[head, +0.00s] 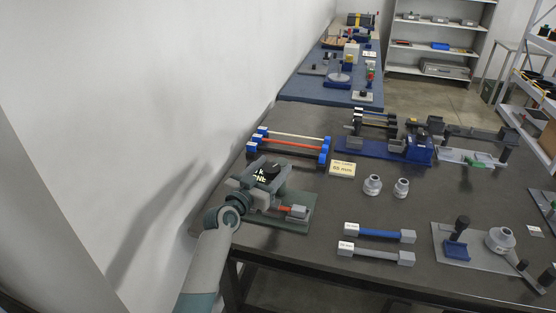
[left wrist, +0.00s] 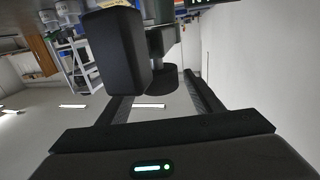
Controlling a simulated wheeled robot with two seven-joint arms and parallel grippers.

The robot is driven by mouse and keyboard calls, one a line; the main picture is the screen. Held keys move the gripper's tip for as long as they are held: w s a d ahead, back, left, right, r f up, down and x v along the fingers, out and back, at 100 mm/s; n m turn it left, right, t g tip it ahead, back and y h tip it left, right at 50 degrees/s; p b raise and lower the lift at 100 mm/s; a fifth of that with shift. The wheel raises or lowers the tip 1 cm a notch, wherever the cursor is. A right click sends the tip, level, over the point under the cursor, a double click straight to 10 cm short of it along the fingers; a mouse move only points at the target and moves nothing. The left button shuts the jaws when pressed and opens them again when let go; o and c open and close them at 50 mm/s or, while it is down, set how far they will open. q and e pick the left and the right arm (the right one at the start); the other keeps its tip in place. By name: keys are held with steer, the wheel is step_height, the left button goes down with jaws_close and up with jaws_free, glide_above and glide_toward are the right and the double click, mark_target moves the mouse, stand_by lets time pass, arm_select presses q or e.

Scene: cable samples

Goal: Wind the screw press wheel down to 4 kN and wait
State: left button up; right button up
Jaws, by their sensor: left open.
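The screw press (head: 294,222) has a green-grey base and stands at the left end of the dark table. A dark readout (head: 261,177) with partly legible light lettering shows on it, but I cannot read a force value. My left gripper (head: 270,172) is at the top of the press, which it partly hides. In the left wrist view, my gripper (left wrist: 162,98) is open, its fingers apart. A dark round part (left wrist: 165,85), perhaps the wheel, shows between them; I cannot tell whether they touch it. A large black block (left wrist: 118,52) is close to the camera. My right gripper is out of view.
Coloured rods on blue end blocks (head: 292,142) lie behind the press, near a label card (head: 342,169). Two grey cylinders (head: 373,185) stand to the right. Blue and grey samples (head: 380,233) lie near the table's front edge. The wall is close on the left.

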arm_select(q)
steer(key=shift+x, duration=1.95)
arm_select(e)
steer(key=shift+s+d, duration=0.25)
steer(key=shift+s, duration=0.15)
